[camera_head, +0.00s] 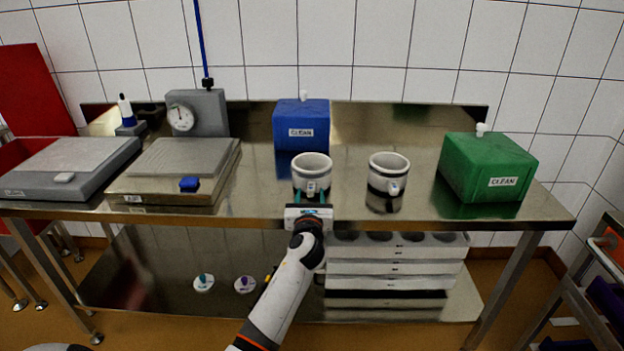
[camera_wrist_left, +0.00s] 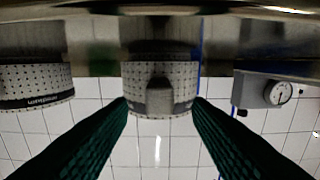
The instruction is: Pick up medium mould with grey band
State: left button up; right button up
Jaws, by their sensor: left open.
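A white mould with a grey band (camera_head: 312,166) stands on the steel table near its front edge, its handle facing me. It also shows upside down in the wrist view (camera_wrist_left: 160,72), perforated. My left gripper (camera_head: 311,195) is right in front of it, open. In the wrist view, the two dark ribbed fingers (camera_wrist_left: 160,105) lie either side of the handle with gaps; I cannot tell whether they touch it. A second white mould with a black band (camera_head: 388,163) stands to the right and shows at the left of the wrist view (camera_wrist_left: 38,84). My right gripper is out of view.
A blue CLEAN box (camera_head: 301,122) stands behind the mould, and a green CLEAN box (camera_head: 486,168) at the right. Scales (camera_head: 170,168) and a dial gauge box (camera_head: 198,112) are on the left. Stacked white trays (camera_head: 392,268) sit on the lower shelf.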

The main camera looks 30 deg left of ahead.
aim_at(311, 192)
pick_arm(q)
jog(key=x, duration=0.3)
jog(key=shift+w+a, duration=0.1)
jog(key=shift+w, duration=0.25)
jog(key=shift+s, duration=0.1)
jog(key=shift+c, duration=0.2)
grip_shut()
